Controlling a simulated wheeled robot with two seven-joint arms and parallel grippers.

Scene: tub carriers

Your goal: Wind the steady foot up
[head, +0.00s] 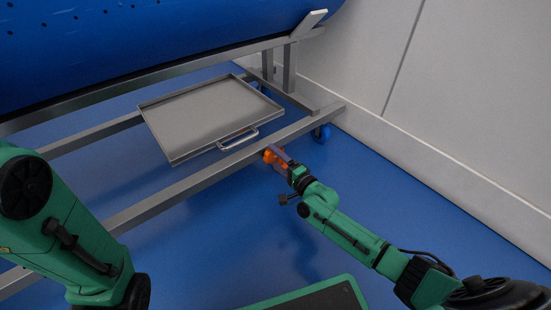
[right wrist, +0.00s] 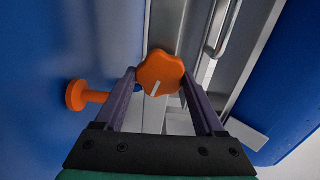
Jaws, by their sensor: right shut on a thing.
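The orange lobed knob (right wrist: 160,73) with a white mark on its face sits between the two fingers of my right gripper (right wrist: 162,84). The gripper is shut on it. In the head view, orange parts (head: 271,155) show at the front rail, right at the tip of my right gripper (head: 277,158). The steady foot (right wrist: 84,95), an orange round pad on a short stem, sticks out left of the knob in the right wrist view, on the floor side. I cannot tell whether its pad touches the floor. My left arm enters at the left, but its gripper is out of frame.
The grey metal carrier frame (head: 190,187) bears the big blue tub (head: 140,40). A shallow grey tray (head: 212,115) with a handle (head: 238,138) sits in the frame. A blue castor (head: 321,133) stands near the pale wall (head: 450,110). The blue floor in front is clear.

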